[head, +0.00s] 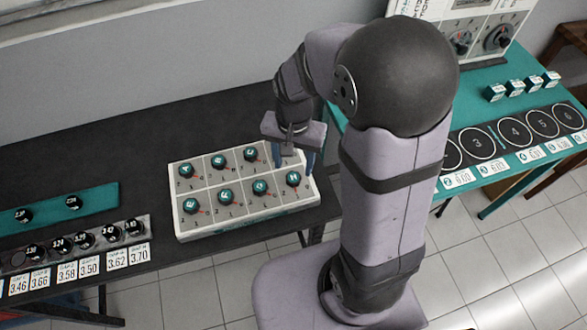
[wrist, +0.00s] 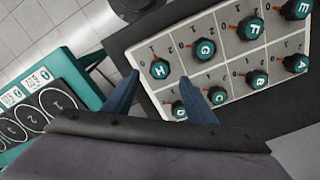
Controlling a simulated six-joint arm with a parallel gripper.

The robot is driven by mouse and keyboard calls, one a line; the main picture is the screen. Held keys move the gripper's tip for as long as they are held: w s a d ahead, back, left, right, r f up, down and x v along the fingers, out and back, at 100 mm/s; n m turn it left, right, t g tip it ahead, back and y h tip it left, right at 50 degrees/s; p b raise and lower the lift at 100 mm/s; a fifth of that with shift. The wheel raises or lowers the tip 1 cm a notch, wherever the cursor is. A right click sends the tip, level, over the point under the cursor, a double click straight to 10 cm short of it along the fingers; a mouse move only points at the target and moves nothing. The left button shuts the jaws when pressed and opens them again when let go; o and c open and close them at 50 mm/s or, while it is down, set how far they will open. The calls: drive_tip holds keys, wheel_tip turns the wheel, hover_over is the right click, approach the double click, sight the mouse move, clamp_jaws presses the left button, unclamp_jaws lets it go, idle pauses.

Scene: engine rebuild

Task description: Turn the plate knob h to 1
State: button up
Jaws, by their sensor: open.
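The plate (head: 237,227) is a white board with teal-capped knobs in two rows, each in its own cell with small numbers. Knob h (head: 293,178) is at the right end of the front row, its cap lettered H. It also shows in the wrist view (wrist: 160,69), between and just beyond my fingertips.
Knob G (head: 260,187) stands to the left of knob h. Knob D (wrist: 179,110) is close to my finger in the wrist view. A teal table (head: 470,208) with numbered rings stands to the right. Black knobs (head: 84,240) and number cards lie at left.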

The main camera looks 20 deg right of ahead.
drive_tip(key=shift+r, duration=1.1)
drive_tip(key=n, duration=0.3)
drive_tip(key=shift+w+f, duration=0.1)
drive_tip(key=s+d+f+n, duration=0.1)
drive_tip(key=s+n, duration=0.2)
drive_tip(key=s, duration=0.6)
drive_tip(key=shift+s+d+n, duration=0.25)
drive_tip(key=shift+s+n, duration=0.15)
idle(2.2)
